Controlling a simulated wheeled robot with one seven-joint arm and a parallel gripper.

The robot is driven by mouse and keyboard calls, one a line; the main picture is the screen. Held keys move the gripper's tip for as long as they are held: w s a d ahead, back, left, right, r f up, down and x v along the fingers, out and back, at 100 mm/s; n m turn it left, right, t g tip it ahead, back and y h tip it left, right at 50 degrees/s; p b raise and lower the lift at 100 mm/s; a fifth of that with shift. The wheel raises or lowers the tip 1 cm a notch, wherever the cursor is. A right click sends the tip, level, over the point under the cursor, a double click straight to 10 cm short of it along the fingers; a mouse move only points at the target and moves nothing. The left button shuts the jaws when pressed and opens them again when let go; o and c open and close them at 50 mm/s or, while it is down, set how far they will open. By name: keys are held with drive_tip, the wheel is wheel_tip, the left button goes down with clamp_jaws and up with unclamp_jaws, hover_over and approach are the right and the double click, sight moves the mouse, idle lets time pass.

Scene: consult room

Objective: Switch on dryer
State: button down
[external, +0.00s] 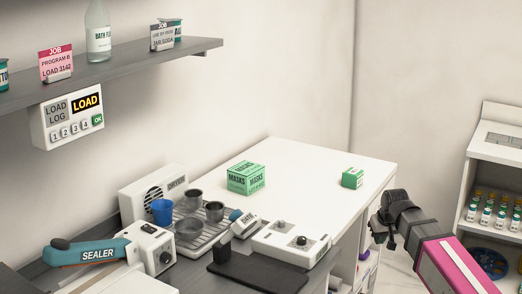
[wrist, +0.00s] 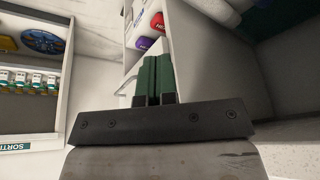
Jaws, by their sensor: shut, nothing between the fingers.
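The dryer (external: 153,194) is a pale box with a round slotted grille, labelled DRYER, at the back left of the counter in the external view. A rack with several grey cups and a blue cup (external: 162,211) stands in front of it. I cannot make out a switch on the dryer. My gripper (external: 384,232) is at the right, beyond the counter's right edge and well apart from the dryer. In the wrist view its green fingers (wrist: 154,78) are together and empty, pointing toward a shelf under the counter. The dryer is not in the wrist view.
A teal sealer (external: 90,252) stands at the front left. A white device with knobs (external: 291,242) and a black pad (external: 255,268) are at the front. Green mask boxes (external: 246,178) sit on the clear white counter (external: 310,170). A shelf (external: 120,72) overhangs the back left.

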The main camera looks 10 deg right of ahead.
drive_tip(key=w+a+r+n+t, duration=0.1)
drive_tip(key=w+a+r, duration=0.15)
drive_tip(key=r, duration=0.55)
drive_tip(key=w+a+r+t, duration=0.1)
drive_tip(key=w+a+r, duration=0.15)
drive_tip(key=r, duration=0.45)
drive_tip(key=s+a+r+n+y, duration=0.1)
drive_tip(key=s+a+r+n, duration=0.1)
drive_tip(key=a, duration=0.8)
drive_tip(key=s+a+r+n+y, duration=0.2)
drive_tip(key=a+r, duration=0.5)
drive_tip(key=a, duration=0.4)
drive_tip(key=s+a+r+n+y, duration=0.2)
drive_tip(key=s+a+r+n, duration=0.2)
drive_tip(key=a, duration=0.6)
drive_tip(key=shift+s+a+r+g, duration=0.15)
drive_tip(key=shift+s+a+g, duration=0.2)
drive_tip(key=shift+s, duration=0.35)
drive_tip(key=x, duration=1)
drive_tip(key=shift+w+a, duration=0.15)
drive_tip(key=f, duration=0.2)
drive_tip(key=shift+s+d+f, duration=0.25)
drive_tip(key=shift+f, duration=0.75)
